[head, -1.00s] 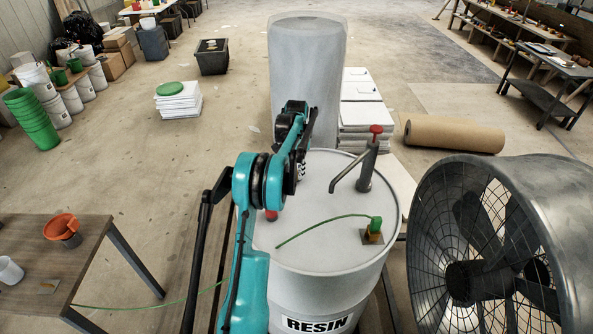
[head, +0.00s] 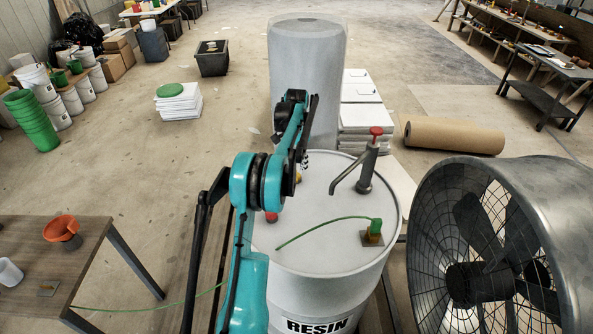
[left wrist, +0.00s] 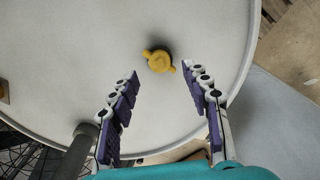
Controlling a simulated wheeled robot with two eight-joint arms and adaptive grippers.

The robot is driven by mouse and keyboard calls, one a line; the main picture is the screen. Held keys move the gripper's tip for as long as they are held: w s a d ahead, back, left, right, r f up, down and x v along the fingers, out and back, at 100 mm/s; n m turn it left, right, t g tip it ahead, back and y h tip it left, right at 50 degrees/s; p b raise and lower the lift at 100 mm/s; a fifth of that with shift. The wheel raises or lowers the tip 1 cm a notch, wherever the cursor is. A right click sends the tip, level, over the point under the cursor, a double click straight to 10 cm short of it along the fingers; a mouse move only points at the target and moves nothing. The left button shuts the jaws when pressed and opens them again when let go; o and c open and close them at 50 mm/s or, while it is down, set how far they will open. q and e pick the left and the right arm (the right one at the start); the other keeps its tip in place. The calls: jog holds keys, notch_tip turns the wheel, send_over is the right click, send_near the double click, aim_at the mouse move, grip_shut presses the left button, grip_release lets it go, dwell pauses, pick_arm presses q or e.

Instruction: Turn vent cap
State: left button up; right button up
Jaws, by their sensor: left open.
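The vent cap (left wrist: 159,61) is a small yellow knob with two side lugs on the pale drum lid (left wrist: 75,45). In the left wrist view it sits just past my fingertips, in line with the gap between them. My left gripper (left wrist: 161,70) is open, with purple-padded fingers apart and nothing between the pads. In the head view my left arm comes over the resin drum (head: 320,280), and the gripper is mostly hidden behind its links. Only a bit of yellow cap shows beside the arm. My right gripper is not in view.
A hand pump (head: 365,170) with a red top stands on the lid. A green hose ends at a green fitting (head: 375,227) near the lid's right edge. A large fan (head: 490,245) stands close on the right. A wrapped drum (head: 310,65) stands behind.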

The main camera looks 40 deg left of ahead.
aim_at(296, 173)
pick_arm(q)
notch_tip(296, 173, up, 8)
jog(key=shift+f, duration=0.15)
jog(key=shift+s+f, duration=0.1)
dwell(0.5)
